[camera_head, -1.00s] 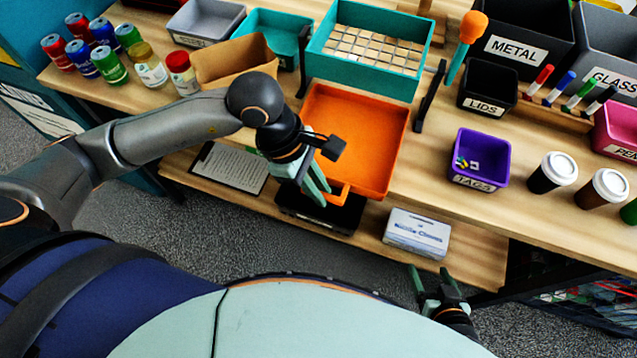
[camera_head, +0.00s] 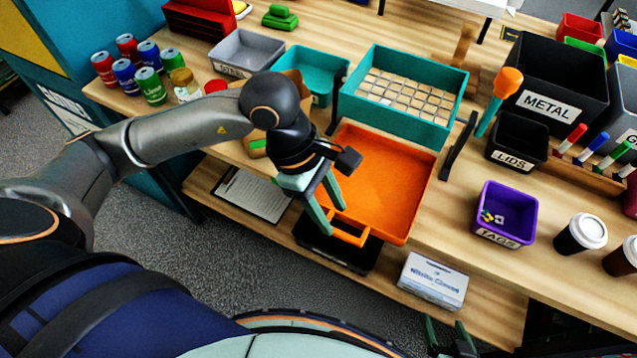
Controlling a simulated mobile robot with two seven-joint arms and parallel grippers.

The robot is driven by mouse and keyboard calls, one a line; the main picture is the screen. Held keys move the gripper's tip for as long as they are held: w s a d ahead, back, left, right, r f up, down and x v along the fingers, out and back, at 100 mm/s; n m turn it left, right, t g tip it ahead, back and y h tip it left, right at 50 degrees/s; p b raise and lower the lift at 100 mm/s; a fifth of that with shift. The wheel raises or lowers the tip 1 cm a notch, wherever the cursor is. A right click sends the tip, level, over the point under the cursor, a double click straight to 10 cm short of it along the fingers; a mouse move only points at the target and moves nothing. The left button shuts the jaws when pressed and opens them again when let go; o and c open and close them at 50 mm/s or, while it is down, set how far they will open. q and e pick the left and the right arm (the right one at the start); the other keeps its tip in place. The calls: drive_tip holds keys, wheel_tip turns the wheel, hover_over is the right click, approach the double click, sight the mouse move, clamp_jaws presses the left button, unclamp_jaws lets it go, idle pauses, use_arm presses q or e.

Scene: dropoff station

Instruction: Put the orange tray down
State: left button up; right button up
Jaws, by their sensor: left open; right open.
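The orange tray (camera_head: 385,185) lies on the wooden bench top, its front edge and handle (camera_head: 349,233) at or just past the bench's front edge. It looks empty. My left gripper (camera_head: 327,219) is open at the tray's front left, close to the handle; I cannot tell whether a finger touches it. My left arm hides part of the tray's left side. My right gripper (camera_head: 451,335) is open and empty at the bottom edge of the view, below the lower shelf and away from the tray.
Behind the tray stands a teal sorting box (camera_head: 402,95), with black brackets (camera_head: 459,146) at its sides. A purple tags bin (camera_head: 505,213) and coffee cups (camera_head: 581,234) stand to the right. A glove box (camera_head: 433,280) and clipboard (camera_head: 253,195) lie on the lower shelf.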

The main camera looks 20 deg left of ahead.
use_arm(q)
drive_tip(key=v, duration=0.7)
drive_tip(key=shift+f, duration=0.1)
